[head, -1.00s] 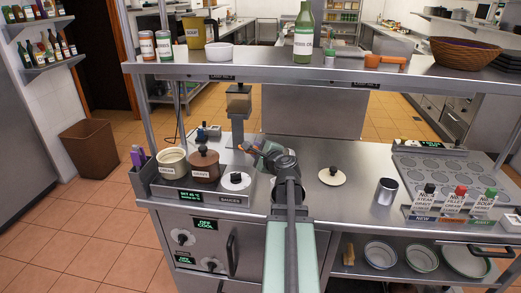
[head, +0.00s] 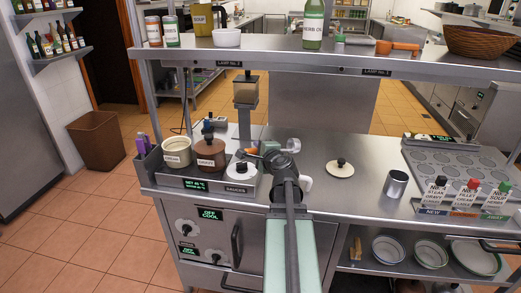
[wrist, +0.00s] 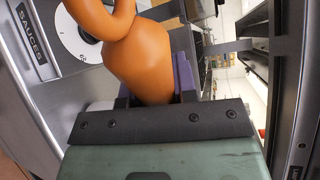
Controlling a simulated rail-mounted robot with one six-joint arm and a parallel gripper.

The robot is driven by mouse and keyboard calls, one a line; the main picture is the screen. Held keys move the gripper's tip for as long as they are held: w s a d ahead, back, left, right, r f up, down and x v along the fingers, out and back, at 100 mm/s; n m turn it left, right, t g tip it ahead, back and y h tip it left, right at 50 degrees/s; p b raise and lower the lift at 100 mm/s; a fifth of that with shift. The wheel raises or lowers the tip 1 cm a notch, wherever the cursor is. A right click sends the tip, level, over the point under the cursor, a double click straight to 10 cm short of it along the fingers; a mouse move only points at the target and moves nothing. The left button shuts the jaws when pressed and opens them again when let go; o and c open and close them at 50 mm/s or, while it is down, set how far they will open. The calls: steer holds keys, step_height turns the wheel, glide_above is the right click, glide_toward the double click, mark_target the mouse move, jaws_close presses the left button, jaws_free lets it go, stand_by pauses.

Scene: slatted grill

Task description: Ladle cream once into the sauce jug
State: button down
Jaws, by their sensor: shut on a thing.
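The cream pot (head: 176,152), a pale labelled pot, stands open at the left end of the sauce unit. A brown lidded pot (head: 210,155) sits beside it. My gripper (head: 256,151) is above the counter near the right end of the unit, past the brown pot. In the wrist view it is shut on a smooth orange handle (wrist: 139,60) with a curved end, gripped between purple pads. The handle's other end is hidden. A white rounded piece (head: 306,183), perhaps the sauce jug, shows beside my arm, which hides most of it.
A white-lidded well (head: 240,180) is at the unit's right end. A loose pale lid (head: 340,168) and a metal cup (head: 396,183) stand on the counter to the right. A lamp post (head: 245,100) rises behind my gripper. The overhead shelf (head: 290,59) crosses above.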

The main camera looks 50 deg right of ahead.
steer(key=shift+n, duration=0.3)
steer(key=r+p, duration=0.4)
steer(key=shift+a, duration=0.2)
steer(key=s+d+r+m+t+y+p, duration=0.1)
steer(key=d+r+m+p, duration=0.2)
steer(key=r+p, duration=0.4)
steer(key=shift+s+r+m, duration=0.15)
steer(key=shift+r+m, duration=0.15)
steer(key=shift+m, duration=0.6)
